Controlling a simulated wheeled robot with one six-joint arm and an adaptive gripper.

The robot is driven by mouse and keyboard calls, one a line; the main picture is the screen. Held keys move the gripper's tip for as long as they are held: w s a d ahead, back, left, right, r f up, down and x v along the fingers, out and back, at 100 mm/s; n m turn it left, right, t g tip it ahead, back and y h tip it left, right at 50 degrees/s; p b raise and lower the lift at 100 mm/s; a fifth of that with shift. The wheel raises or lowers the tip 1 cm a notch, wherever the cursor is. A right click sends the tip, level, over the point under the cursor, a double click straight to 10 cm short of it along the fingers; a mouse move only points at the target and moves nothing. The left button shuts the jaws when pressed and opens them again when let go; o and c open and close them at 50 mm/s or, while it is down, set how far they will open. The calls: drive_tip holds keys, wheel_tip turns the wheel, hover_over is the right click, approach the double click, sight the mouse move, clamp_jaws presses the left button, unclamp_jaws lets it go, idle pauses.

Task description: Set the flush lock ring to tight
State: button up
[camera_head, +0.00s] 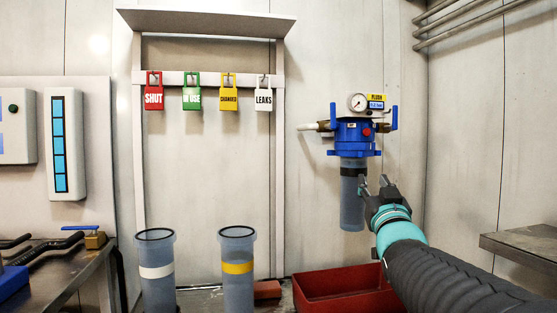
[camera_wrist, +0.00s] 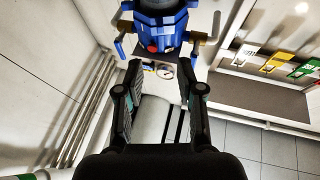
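The flush filter unit (camera_head: 353,133) hangs on the back wall, with a blue head, a clear bowl (camera_head: 352,208), a round gauge (camera_head: 358,102) and a yellow and blue flush label (camera_head: 376,101). A blue flange with side lugs (camera_head: 350,153) and a dark band (camera_head: 352,171) sit where the bowl meets the head; I cannot tell which is the lock ring. My gripper (camera_head: 373,184) is just right of the bowl, below the flange. In the wrist view my gripper (camera_wrist: 162,78) is open and empty, with the blue head (camera_wrist: 158,25) beyond its fingertips. I see no contact.
A red bin (camera_head: 340,290) stands under the unit. Two clear canisters (camera_head: 156,275) (camera_head: 238,270) stand to the left. Several coloured tags, one red (camera_head: 154,95), hang from a rack. A metal shelf (camera_head: 525,243) juts out at right. Pipes (camera_head: 465,22) run along the upper right wall.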

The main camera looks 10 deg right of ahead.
sight(360, 156)
drive_tip(key=p+x, duration=0.2)
drive_tip(key=x, duration=1.1)
drive_tip(key=shift+w+d, duration=0.1)
drive_tip(key=shift+w, duration=0.15)
clamp_jaws()
